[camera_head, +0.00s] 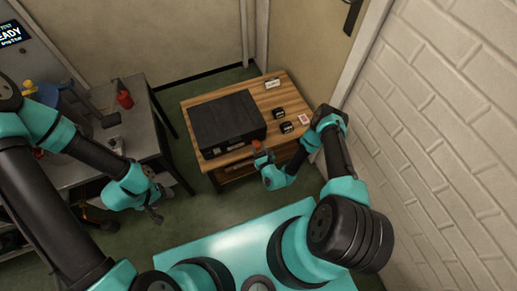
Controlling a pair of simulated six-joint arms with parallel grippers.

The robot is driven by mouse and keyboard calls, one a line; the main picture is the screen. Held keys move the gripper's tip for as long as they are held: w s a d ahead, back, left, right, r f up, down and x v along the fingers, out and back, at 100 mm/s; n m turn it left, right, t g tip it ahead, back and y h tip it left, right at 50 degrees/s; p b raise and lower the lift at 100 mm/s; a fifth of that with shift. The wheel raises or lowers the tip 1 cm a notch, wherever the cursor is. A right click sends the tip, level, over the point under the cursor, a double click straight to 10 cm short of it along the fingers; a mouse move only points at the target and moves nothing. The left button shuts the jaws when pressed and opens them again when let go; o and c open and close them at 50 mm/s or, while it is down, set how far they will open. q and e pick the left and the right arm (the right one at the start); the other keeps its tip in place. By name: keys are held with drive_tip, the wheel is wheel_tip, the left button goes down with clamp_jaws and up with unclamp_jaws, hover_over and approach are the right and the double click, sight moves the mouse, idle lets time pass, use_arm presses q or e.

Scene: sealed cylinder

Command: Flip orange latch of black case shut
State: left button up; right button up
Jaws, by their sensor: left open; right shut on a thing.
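The black case (226,117) lies closed-looking on the wooden table, its front side facing me. An orange piece (257,145), which looks like the latch, shows at the case's front right corner. My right gripper (262,158) is right at this orange piece and shut on it; the fingertips are small and partly hidden. My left gripper (156,205) is open and empty, low over the floor between the grey bench and the wooden table, well away from the case.
The wooden table (288,97) also holds small black objects (278,114) and a card (304,119) right of the case. A grey workbench (140,119) with tools and a red item (125,99) stands at left. A white brick wall (440,110) bounds the right.

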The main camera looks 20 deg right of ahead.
sight(254, 140)
drive_tip(key=c, duration=0.3)
drive_tip(key=shift+c, duration=0.2)
drive_tip(key=shift+r, duration=0.1)
drive_tip(key=shift+w+r+g, duration=0.1)
drive_tip(key=shift+r+g, duration=0.35)
drive_tip(key=shift+g, duration=0.5)
drive_tip(key=shift+w+r+g, duration=0.1)
drive_tip(key=shift+r+g, duration=0.3)
drive_tip(key=shift+g, duration=0.55)
drive_tip(key=shift+w+r+g, duration=0.2)
drive_tip(key=shift+r+g, duration=0.05)
drive_tip(key=shift+g, duration=0.55)
drive_tip(key=shift+w+r+g, duration=0.15)
drive_tip(key=shift+r+g, duration=0.1)
drive_tip(key=shift+g, duration=0.55)
drive_tip(key=o, duration=0.9)
drive_tip(key=shift+o, duration=0.2)
